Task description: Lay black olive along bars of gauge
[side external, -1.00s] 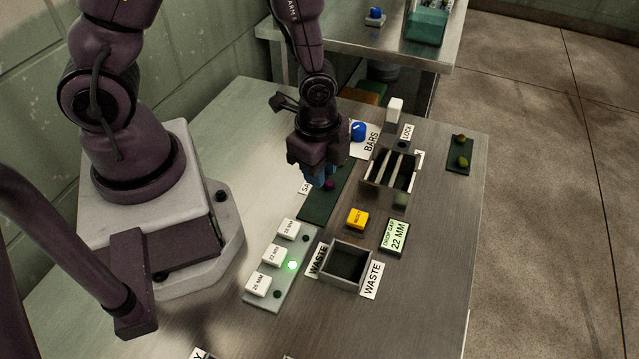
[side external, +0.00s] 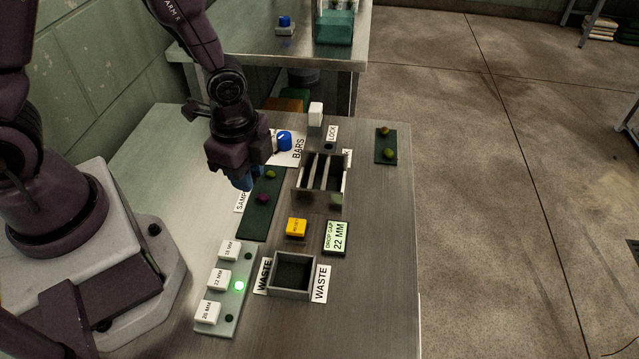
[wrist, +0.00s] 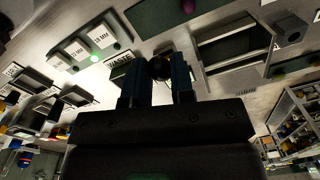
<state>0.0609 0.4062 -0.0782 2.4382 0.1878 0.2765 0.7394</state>
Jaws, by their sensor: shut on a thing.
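My gripper (side external: 243,182) is above the left edge of the dark green sample mat (side external: 256,222), left of the gauge. In the wrist view its blue fingers (wrist: 158,84) are shut on a round black olive (wrist: 159,67), held at the fingertips. The olive is hidden in the side view. The gauge (side external: 296,185) is a metal frame with parallel bars, beside the BARS label. No olive shows on its bars. It also appears in the wrist view (wrist: 203,72), right of the fingers.
A purple olive (side external: 263,198) and a green olive (side external: 271,174) lie on the sample mat. Nearby are a blue knob (side external: 285,140), a yellow button (side external: 296,227), a display reading 22 MM (side external: 336,238) and a waste bin (side external: 292,293).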

